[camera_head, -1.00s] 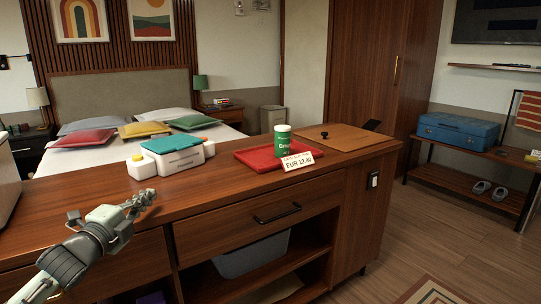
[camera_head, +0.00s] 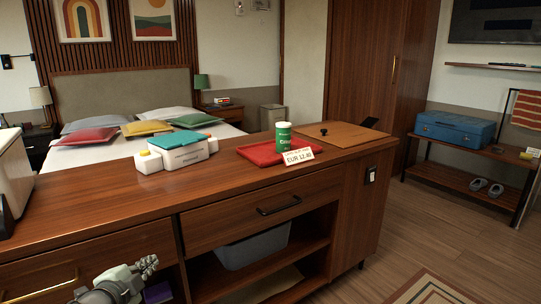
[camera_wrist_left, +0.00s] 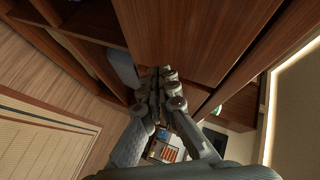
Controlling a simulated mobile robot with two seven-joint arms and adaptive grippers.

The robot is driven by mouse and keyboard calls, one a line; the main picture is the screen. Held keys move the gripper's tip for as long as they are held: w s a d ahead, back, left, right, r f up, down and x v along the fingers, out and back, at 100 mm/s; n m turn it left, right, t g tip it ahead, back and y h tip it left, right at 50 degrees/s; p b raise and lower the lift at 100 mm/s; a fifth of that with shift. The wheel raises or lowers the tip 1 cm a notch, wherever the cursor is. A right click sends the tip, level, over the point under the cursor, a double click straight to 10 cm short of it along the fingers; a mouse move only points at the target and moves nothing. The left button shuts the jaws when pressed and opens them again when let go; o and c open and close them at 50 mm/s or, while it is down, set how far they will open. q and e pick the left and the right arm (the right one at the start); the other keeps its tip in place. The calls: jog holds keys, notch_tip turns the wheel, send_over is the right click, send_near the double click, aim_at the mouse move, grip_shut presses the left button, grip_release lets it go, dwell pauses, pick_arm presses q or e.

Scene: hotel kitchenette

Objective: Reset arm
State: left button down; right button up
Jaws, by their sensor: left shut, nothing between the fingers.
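My left gripper (camera_head: 147,265) is low at the bottom left of the head view, in front of the wooden counter's drawers and below its top edge. It also shows in the left wrist view (camera_wrist_left: 158,74), with its fingers together and nothing between them. It appears apart from the counter front, though the exact gap is hard to tell. My right gripper is in neither view.
The wooden counter (camera_head: 100,205) carries a white box with a teal lid (camera_head: 180,149), a red tray (camera_head: 255,153), a green canister (camera_head: 283,137) and a price card (camera_head: 298,156). A grey bin (camera_head: 255,247) sits on its open shelf.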

pick_arm(q)
jog(key=s+a+f+n+g+y, duration=0.2)
jog(key=s+a+f+n+g, duration=0.15)
jog(key=s+f, duration=0.5)
jog(key=s+a+f+n+g+y, duration=0.25)
jog(key=s+a+f, duration=0.3)
jog(key=s, duration=0.55)
jog(key=s+a+f+n+g+y, duration=0.1)
jog(key=s+a+f+n+g, duration=0.25)
jog(key=s+f, duration=0.5)
jog(key=s+d+f+n+h, duration=0.1)
jog(key=d+f, duration=0.1)
jog(key=d, duration=0.5)
jog(key=s+d+f+n+g+h, duration=0.1)
jog(key=s+d+f+n+h, duration=0.1)
jog(key=d, duration=0.6)
jog(key=shift+s, duration=0.25)
